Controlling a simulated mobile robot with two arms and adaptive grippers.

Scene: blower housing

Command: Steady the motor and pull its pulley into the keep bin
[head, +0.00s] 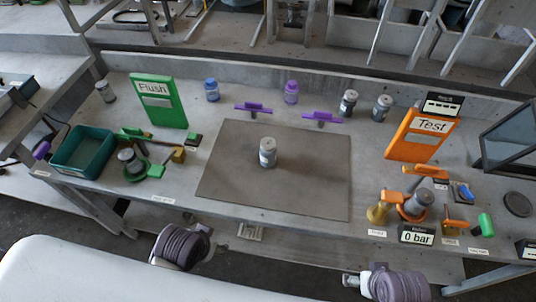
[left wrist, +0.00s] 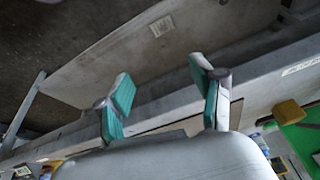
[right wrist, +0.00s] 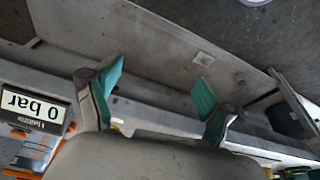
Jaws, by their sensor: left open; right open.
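A small grey cylinder with a pale label (head: 268,152), possibly the motor, stands upright on the dark mat (head: 320,190) mid-bench. I cannot make out a pulley on it. A dark green open bin (head: 84,152) stands at the left of the bench. I cannot read whether it is the keep bin. My left gripper (left wrist: 162,88) is open and empty in the left wrist view, low by the bench's front. My right gripper (right wrist: 158,88) is open and empty in the right wrist view. Both are apart from the cylinder.
A green Flush board (head: 160,100) and a green fixture (head: 133,165) stand left. An orange Test board (head: 420,135), an orange-handled fixture (head: 415,205) and a 0 bar display (head: 416,235) stand right. Purple-handled parts (head: 253,107) and several bottles line the back. The mat is otherwise clear.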

